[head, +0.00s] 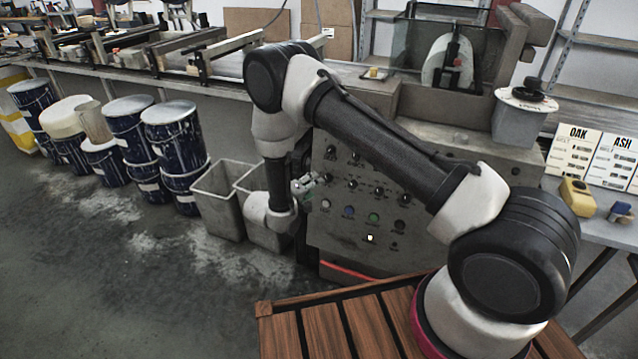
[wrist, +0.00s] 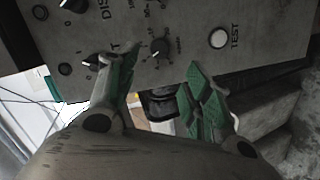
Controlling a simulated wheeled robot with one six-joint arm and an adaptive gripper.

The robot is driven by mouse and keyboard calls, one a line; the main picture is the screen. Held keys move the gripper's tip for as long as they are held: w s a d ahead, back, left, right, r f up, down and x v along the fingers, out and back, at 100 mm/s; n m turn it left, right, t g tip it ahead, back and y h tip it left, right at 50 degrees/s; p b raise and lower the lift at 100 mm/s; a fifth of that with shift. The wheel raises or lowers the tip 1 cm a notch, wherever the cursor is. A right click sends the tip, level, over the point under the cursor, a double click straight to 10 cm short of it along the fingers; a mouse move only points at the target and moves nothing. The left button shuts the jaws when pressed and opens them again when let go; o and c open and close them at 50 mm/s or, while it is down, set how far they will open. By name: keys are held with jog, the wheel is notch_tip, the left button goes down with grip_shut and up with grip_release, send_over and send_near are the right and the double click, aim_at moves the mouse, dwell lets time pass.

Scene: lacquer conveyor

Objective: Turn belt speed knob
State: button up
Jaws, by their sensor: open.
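A grey control panel (head: 345,215) with rows of black knobs and coloured buttons stands in front of me. My gripper (head: 312,182) is at the panel's left side in the head view. In the wrist view my gripper (wrist: 163,62) is open, with its green finger pads apart. A small dark knob (wrist: 158,49) with a pointer and a printed scale lies between and just beyond the fingertips. No contact with it is visible. Its label is too small to read, so I cannot tell whether it is the belt speed knob.
A white button (wrist: 218,38) marked TEST sits right of the fingers in the wrist view. Another knob (wrist: 90,60) lies near the left finger. Grey bins (head: 222,195) stand left of the panel, with blue drums (head: 175,145) beyond. Open floor lies at front left.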

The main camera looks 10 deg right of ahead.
jog(key=shift+v, duration=1.7)
